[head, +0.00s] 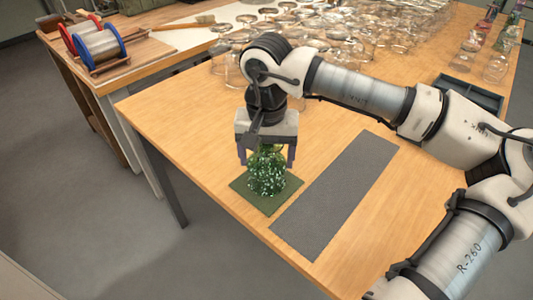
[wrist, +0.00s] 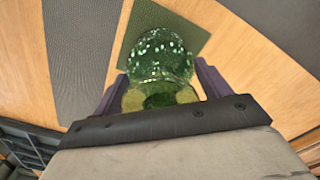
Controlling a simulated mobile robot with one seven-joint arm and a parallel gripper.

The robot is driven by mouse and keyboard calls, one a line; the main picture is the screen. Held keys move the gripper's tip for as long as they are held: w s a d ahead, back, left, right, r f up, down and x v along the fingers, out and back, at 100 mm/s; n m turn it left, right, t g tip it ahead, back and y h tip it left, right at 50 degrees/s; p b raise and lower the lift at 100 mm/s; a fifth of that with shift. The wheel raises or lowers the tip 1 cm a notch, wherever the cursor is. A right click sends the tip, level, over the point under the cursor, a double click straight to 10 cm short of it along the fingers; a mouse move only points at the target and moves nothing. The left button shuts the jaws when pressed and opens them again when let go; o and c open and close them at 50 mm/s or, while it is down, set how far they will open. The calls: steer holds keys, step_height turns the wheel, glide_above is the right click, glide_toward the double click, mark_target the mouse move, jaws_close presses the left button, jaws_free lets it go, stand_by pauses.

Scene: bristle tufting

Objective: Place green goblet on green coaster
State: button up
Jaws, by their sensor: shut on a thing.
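The green goblet (head: 267,177) is dark green glass with white speckles. In the head view it is upright over the green coaster (head: 281,203), a flat dark green square near the table's front left edge. I cannot tell whether its base touches the coaster. My gripper (head: 266,161) points down from above and is shut on the goblet's upper part. In the wrist view the goblet (wrist: 160,62) sits between the two purple-grey fingers (wrist: 161,92), with the coaster (wrist: 148,18) behind it. The goblet's far side is hidden.
A long grey mat (head: 337,195) lies just right of the coaster. Many clear glasses (head: 340,40) crowd the back of the table. A dark tray (head: 468,93) sits at the right. A side table holds a spool stand (head: 97,45). Bare wood lies left of the coaster.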

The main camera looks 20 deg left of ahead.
steer(key=shift+f, duration=0.15)
steer(key=o, duration=1)
steer(key=shift+o, duration=0.2)
step_height(320, 180, up, 12)
steer(key=shift+r, duration=0.2)
